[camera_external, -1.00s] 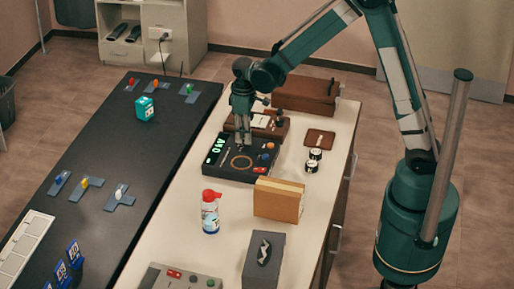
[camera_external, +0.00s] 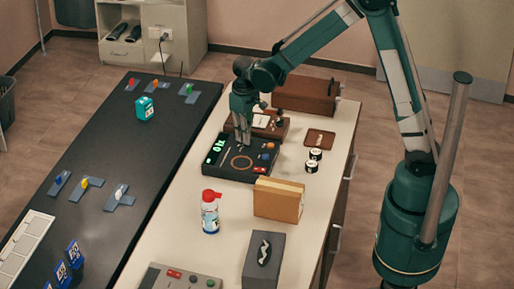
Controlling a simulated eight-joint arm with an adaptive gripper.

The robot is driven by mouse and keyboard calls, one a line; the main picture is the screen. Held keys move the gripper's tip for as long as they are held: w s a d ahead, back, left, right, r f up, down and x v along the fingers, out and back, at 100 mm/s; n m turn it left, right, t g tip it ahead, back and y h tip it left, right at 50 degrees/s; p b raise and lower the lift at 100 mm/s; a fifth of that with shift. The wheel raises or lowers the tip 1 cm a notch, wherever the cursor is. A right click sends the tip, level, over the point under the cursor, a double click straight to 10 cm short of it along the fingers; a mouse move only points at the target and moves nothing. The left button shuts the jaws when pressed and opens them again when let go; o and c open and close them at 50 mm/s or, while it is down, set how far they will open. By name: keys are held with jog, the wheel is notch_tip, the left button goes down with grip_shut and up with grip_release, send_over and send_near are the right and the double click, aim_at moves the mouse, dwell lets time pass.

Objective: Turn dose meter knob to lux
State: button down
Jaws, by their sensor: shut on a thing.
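The dose meter appears to be the black box (camera_external: 225,168) on the light bench, with a lit green display (camera_external: 216,147) at its left and a thin ring mark on its top face. My gripper (camera_external: 243,141) points down over the back part of this box. It is shut on a small part there, which I take to be the knob. The fingers hide that part, and its pointer and labels cannot be read. The display characters are too small to read surely.
A blue knob (camera_external: 266,156), an orange knob (camera_external: 270,146) and a red piece (camera_external: 260,170) sit at the box's right side. A brown device (camera_external: 270,131) stands behind, a tan box (camera_external: 278,200) in front. A red-capped bottle (camera_external: 210,213) stands front left.

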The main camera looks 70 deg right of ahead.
jog(key=c, duration=2.5)
grip_release()
jog(key=shift+r, duration=0.15)
notch_tip(320, 180, up, 12)
